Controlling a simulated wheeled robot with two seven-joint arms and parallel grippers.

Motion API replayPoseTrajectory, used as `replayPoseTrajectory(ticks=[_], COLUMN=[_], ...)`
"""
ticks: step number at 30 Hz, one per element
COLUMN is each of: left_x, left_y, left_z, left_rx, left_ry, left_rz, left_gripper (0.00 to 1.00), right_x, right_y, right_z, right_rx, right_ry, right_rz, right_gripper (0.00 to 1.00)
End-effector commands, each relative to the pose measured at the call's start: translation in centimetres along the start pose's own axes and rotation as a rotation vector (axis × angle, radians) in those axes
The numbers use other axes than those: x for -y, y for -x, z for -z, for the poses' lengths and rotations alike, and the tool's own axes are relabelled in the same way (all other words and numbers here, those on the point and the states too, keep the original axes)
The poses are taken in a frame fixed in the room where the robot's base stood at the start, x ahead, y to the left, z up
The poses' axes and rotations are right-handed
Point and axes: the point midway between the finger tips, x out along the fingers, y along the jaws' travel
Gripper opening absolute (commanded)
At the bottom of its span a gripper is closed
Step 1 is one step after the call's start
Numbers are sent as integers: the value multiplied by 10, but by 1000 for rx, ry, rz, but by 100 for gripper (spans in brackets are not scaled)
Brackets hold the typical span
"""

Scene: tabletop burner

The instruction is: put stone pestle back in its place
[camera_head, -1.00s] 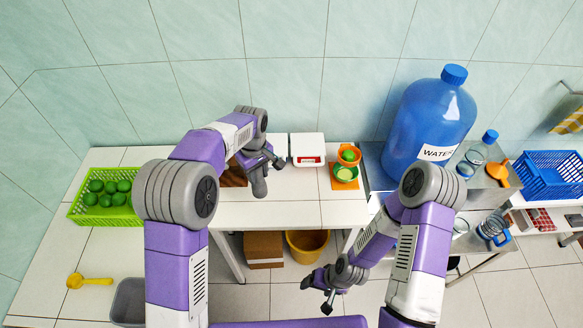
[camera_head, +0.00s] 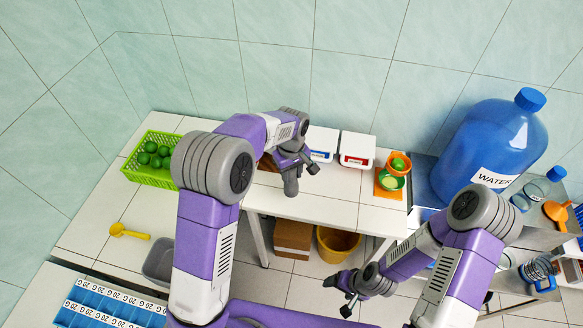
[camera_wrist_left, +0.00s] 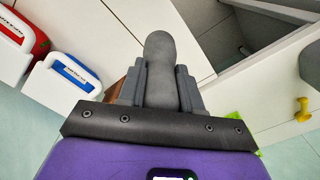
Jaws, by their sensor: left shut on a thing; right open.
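The grey stone pestle (camera_head: 291,184) is in my left gripper (camera_head: 297,163), with its rounded end pointing down above the white table. In the left wrist view the pestle (camera_wrist_left: 161,72) sits between the two fingers of the left gripper (camera_wrist_left: 160,84), which is shut on it. A brown thing (camera_head: 267,163) lies on the table behind the left gripper, mostly hidden; I cannot tell what it is. My right gripper (camera_head: 344,291) is open and empty, low in front of the table.
The table's front middle (camera_head: 327,210) is clear.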

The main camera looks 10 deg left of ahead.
Motion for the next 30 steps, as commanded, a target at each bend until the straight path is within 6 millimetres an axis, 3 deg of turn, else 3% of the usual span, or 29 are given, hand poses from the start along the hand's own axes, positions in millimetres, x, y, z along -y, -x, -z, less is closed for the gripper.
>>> replayPoseTrajectory(ticks=[12, 30], left_x=[0, 0], left_y=[-42, -50], left_z=[0, 0], left_rx=[-1, -1], left_ry=[0, 0], left_rz=[0, -1], left_gripper=[0, 0], right_x=[0, 0], right_y=[0, 0], right_z=[0, 0], right_rx=[0, 0], right_ry=[0, 0], right_rz=[0, 0], right_gripper=[76, 76])
